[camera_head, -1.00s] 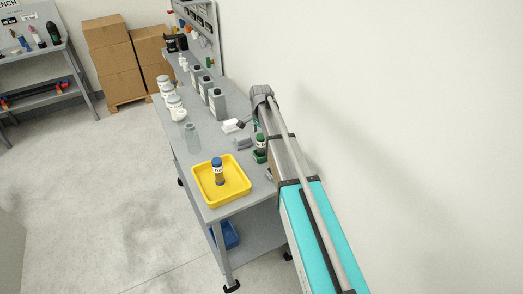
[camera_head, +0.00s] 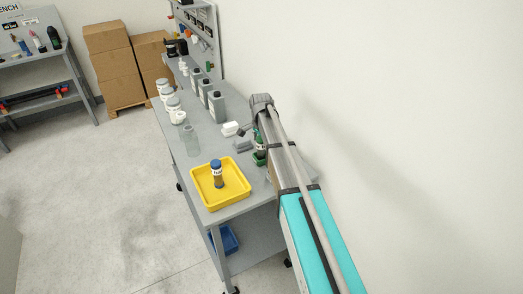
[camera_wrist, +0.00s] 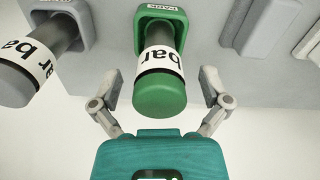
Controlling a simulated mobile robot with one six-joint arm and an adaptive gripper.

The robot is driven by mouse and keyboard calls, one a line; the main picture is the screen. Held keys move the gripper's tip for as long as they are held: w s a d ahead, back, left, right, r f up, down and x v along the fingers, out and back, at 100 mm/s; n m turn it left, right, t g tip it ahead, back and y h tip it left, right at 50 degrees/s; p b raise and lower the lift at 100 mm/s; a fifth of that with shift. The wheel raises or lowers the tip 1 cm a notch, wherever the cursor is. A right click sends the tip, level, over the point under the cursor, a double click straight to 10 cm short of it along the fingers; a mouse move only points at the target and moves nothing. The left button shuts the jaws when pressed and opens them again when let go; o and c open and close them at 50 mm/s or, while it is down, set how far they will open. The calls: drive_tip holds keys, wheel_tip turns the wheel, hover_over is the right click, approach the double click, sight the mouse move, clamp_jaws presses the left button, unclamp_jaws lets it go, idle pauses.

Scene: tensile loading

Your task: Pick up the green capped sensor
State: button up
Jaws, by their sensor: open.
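The green capped sensor (camera_wrist: 160,85) shows in the wrist view, with a green cap, a white band lettered "bar" and a grey body. It sits in a green holder (camera_wrist: 160,14). In the head view the sensor (camera_head: 260,143) stands on the bench, partly hidden by my arm. My gripper (camera_wrist: 158,98) is open, one finger on each side of the green cap.
A grey sensor (camera_wrist: 22,70) in a grey holder is close on the left in the wrist view. A yellow tray (camera_head: 204,198) holds a blue-capped sensor (camera_head: 217,174). White jars and grey bottles (camera_head: 217,106) stand farther back on the bench (camera_head: 190,150). A wall is on the right.

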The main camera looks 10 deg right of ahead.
clamp_jaws()
idle(0.3)
drive_tip(key=shift+r, duration=0.1)
wheel_tip(320, 180, up, 10)
drive_tip(key=p, duration=1)
idle(0.8)
